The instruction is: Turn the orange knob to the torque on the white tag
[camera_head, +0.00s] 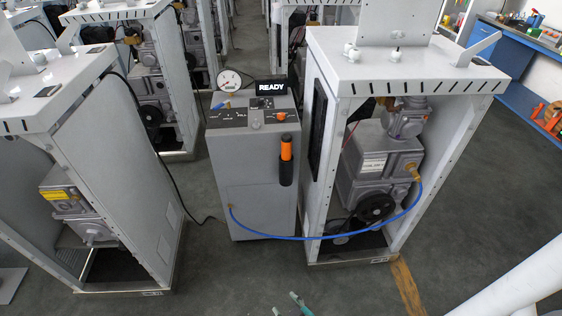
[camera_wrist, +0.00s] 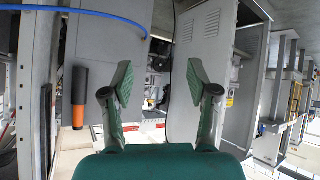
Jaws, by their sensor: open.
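A small orange knob (camera_head: 281,116) sits on the top panel of a grey cabinet (camera_head: 259,200). An orange-handled tool (camera_head: 287,147) sits upright in a black holder on the cabinet's front right; it also shows, upside down, in the wrist view (camera_wrist: 78,115). A white tag (camera_head: 373,165) is on the grey unit inside the right dispenser frame; its print is too small to read. My gripper (camera_head: 300,303) shows only green fingertips at the bottom edge, well in front of the cabinet. In the wrist view my gripper (camera_wrist: 159,82) is open and empty, with its fingers wide apart.
A blue hose (camera_head: 310,238) loops low from the cabinet to the right dispenser frame (camera_head: 318,170). Another frame (camera_head: 130,190) stands left. The floor in front is clear.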

